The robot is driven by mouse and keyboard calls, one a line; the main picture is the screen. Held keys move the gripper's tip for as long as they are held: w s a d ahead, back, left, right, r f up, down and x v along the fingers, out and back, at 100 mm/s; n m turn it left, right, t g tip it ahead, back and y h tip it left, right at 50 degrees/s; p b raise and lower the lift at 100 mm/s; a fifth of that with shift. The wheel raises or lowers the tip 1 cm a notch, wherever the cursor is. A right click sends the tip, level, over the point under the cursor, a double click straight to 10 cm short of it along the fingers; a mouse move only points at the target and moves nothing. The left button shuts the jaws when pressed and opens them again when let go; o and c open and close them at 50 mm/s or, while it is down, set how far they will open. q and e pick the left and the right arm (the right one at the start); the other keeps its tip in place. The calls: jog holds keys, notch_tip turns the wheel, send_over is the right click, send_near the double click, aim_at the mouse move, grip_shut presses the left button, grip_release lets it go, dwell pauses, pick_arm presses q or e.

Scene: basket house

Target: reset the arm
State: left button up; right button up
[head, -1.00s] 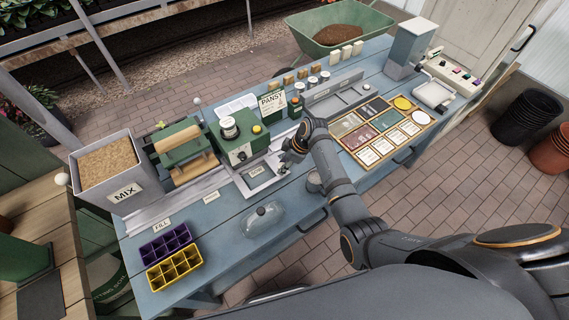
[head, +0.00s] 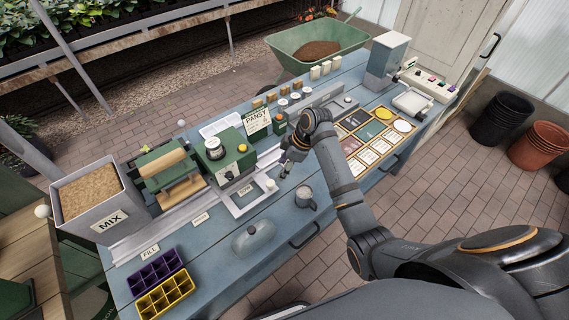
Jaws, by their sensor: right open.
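My right arm reaches in from the lower right over the blue workbench (head: 215,262). My right gripper (head: 286,167) hangs over the middle of the bench, open, with nothing visible between its fingers. It is just right of the small grey tray (head: 243,200) at the front of the green machine (head: 222,165). A small metal cup (head: 306,197) stands on the bench below and right of the gripper, apart from it. My left gripper is not in view.
A grey MIX bin (head: 88,222), a purple cell tray (head: 157,272) and a yellow cell tray (head: 165,296) are at the left. A clear dome (head: 254,238) lies near the front edge. A board of coloured cards (head: 379,137) and a white scale (head: 411,103) are at the right.

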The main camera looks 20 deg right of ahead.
jog(key=shift+v, duration=0.9)
